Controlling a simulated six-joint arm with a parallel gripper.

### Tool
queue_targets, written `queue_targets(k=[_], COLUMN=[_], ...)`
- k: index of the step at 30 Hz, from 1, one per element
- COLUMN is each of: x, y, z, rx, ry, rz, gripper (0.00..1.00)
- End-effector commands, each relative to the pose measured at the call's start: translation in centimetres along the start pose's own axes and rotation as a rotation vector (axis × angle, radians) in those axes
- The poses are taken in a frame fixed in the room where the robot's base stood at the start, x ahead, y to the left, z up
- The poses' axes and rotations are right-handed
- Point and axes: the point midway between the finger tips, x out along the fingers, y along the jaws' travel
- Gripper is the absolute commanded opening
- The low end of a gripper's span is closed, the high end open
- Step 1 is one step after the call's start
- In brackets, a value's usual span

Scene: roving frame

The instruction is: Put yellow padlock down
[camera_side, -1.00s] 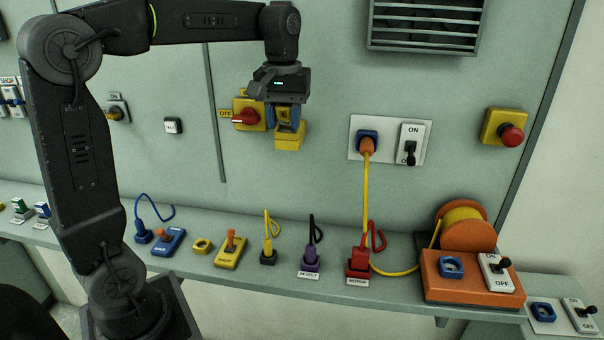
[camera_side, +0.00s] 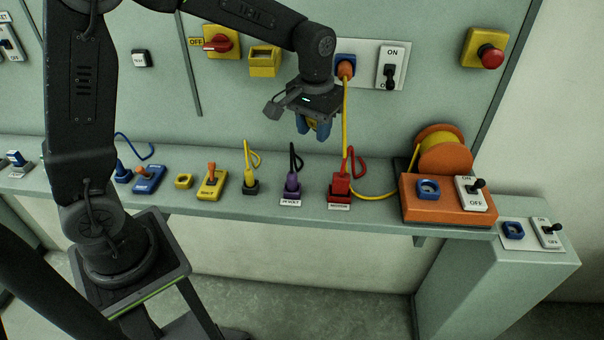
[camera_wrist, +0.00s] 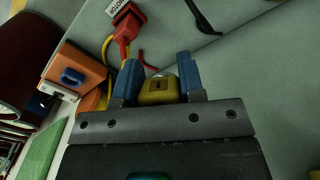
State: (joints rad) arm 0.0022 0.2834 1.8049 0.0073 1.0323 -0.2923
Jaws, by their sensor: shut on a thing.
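The yellow padlock (camera_wrist: 158,90) sits between the two blue fingers of my gripper (camera_wrist: 160,78) in the wrist view. In the side view my gripper (camera_side: 313,130) points down, shut on the padlock, whose body is mostly hidden by the fingers. It is held in the air in front of the panel, above the shelf, over the stretch between the purple plug and the red plug. The padlock does not touch the shelf.
On the shelf (camera_side: 385,213) stand a purple plug (camera_side: 292,186), a red plug (camera_side: 340,187), a yellow lever block (camera_side: 211,184) and an orange reel box (camera_side: 445,199). A yellow cable (camera_side: 346,120) hangs just right of my gripper. A yellow box (camera_side: 264,60) is on the panel.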

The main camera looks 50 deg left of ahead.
Motion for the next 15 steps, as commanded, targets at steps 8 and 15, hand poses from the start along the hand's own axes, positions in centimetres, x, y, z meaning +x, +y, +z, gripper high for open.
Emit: queue_targets(k=[8, 15], x=[5.1, 5.3], y=[1.7, 2.3], z=[1.8, 1.5], rx=[0.271, 0.219], ry=[0.001, -0.009], rz=[0.007, 0.005], gripper=[0.10, 0.10])
